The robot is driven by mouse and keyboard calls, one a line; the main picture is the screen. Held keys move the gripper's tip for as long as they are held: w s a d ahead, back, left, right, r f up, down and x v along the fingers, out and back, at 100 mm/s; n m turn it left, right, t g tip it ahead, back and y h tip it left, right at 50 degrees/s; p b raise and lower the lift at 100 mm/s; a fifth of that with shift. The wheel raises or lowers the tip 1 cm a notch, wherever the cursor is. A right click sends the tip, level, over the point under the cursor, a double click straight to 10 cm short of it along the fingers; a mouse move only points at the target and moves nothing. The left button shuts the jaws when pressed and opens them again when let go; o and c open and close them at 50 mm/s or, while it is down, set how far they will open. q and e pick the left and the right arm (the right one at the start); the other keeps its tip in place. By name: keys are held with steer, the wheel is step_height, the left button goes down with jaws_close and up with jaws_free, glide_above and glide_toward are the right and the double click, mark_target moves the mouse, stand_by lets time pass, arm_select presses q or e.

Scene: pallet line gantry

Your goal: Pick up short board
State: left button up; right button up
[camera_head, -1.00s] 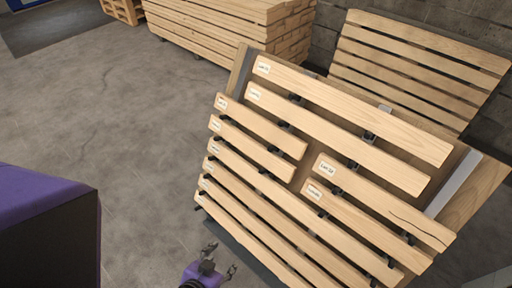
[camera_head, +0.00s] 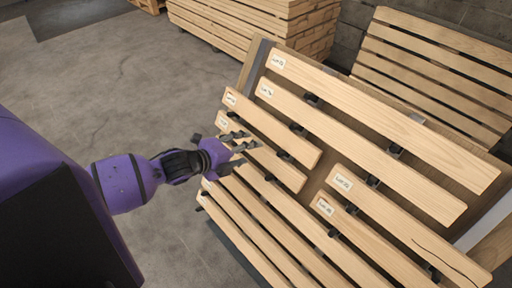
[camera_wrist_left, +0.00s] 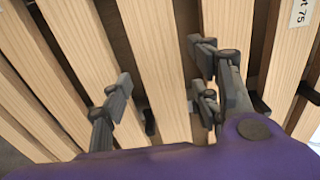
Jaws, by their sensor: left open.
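Two short boards lie on the left of the tilted slatted rack, an upper one (camera_head: 282,136) and a lower one (camera_head: 287,173), each with a small white label at its left end. My left gripper (camera_head: 243,156) is open and empty over the lower short board, hiding part of it. In the left wrist view, the open fingers (camera_wrist_left: 160,95) stand on either side of a pale board (camera_wrist_left: 156,60), with neighbouring boards beyond each finger. I cannot tell whether the fingers touch it. My right gripper is out of view.
Longer boards (camera_head: 370,115) run above, and a cracked board (camera_head: 405,215) lies at right. More slats lie below. Stacked timber (camera_head: 245,25) and another slatted panel (camera_head: 430,70) stand behind. Bare concrete floor (camera_head: 110,80) is free at left.

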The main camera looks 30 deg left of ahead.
arm_select(q)
steer(key=x, duration=0.6)
steer(key=shift+w+a+f, duration=0.1)
steer(key=shift+w+a, duration=0.1)
steer(key=shift+c, duration=0.5)
steer(key=c, duration=1)
steer(key=shift+c, duration=0.2)
